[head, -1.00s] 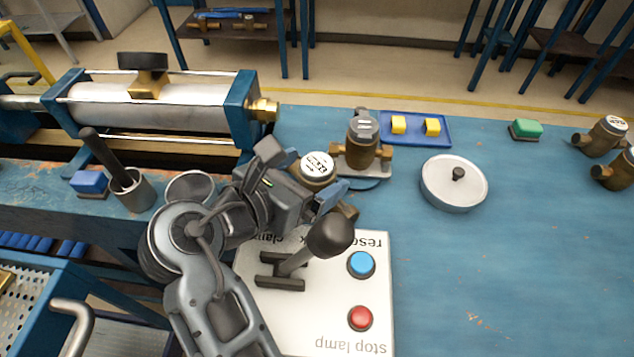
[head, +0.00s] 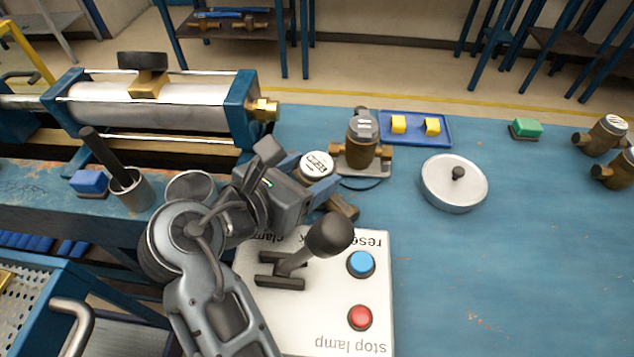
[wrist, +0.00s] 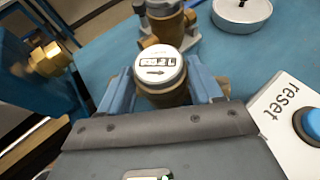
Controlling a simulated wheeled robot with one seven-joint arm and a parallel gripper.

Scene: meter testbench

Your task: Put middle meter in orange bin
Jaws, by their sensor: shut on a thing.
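A brass meter with a white dial (head: 317,165) is between the blue fingers of my gripper (head: 320,182). In the wrist view the same meter (wrist: 160,72) is upright, its dial facing up, with a finger of my gripper (wrist: 160,92) on each side. My gripper is shut on it. The lower part of the meter is hidden by the gripper, so I cannot tell whether it touches the bench. Two more brass meters stand at the right edge, one at the back (head: 607,134) and one in front (head: 615,172). No orange bin shows.
A brass device with a grey top (head: 362,130) stands just behind the held meter. A control panel (head: 375,300) with a black lever (head: 328,238) is close in front. A blue tray (head: 415,117) and a round lidded dish (head: 454,183) are to the right. The right bench is mostly clear.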

